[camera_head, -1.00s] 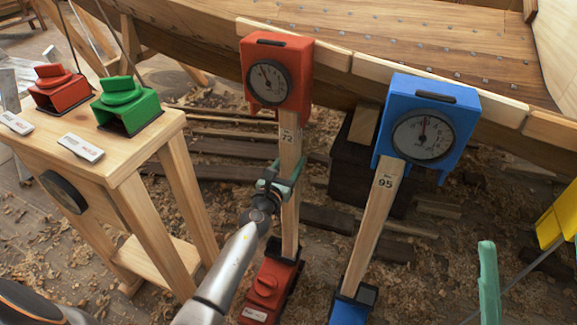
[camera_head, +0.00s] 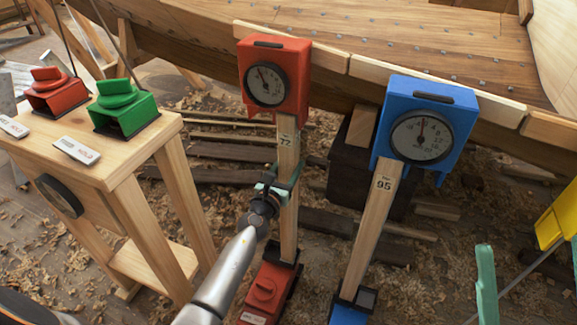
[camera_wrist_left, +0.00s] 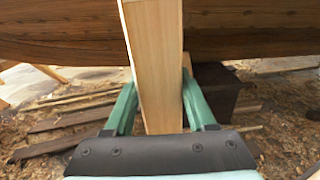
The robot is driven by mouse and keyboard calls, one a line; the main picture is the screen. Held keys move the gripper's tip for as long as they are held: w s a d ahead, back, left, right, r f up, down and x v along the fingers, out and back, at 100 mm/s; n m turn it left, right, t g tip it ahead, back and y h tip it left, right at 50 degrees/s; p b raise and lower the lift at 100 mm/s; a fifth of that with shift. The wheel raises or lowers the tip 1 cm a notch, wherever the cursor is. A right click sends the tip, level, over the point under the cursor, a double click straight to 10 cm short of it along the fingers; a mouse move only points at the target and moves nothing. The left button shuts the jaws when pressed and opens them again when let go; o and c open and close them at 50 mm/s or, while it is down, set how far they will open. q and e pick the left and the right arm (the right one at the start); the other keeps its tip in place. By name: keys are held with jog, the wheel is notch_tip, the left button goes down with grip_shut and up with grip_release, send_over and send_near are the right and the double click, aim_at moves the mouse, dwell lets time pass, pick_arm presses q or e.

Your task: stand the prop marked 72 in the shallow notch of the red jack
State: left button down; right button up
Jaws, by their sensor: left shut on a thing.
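The prop marked 72 (camera_head: 288,160) is a pale wooden post standing nearly upright. Its top meets the underside of the red gauge head (camera_head: 302,80), and its foot is at the dark top of the red jack (camera_head: 263,290). I cannot tell which notch the foot is in, or whether it is fully seated. My left gripper (camera_head: 281,188) is shut on the prop at mid-height. In the left wrist view the prop (camera_wrist_left: 155,65) runs between the two green fingers. One green finger, apparently of my right gripper (camera_head: 486,285), shows at lower right, away from the prop.
The prop marked 95 (camera_head: 372,225) stands to the right between a blue gauge head (camera_head: 455,120) and a blue jack (camera_head: 348,312). A wooden stand (camera_head: 120,165) with red and green blocks is at left. The planked hull (camera_head: 400,45) lies behind. Shavings cover the floor.

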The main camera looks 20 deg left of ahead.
pick_arm(q)
jog(key=shift+w, duration=0.2)
dwell(0.6)
jog(key=c, duration=0.5)
grip_release()
jog(key=shift+c, duration=0.2)
jog(key=o, duration=0.4)
jog(key=shift+s+f, duration=0.1)
jog(key=shift+f, duration=0.15)
jog(key=s+p, duration=0.2)
jog(key=s, duration=1)
jog(key=shift+s+d+r, duration=0.2)
jog(key=shift+d, duration=0.15)
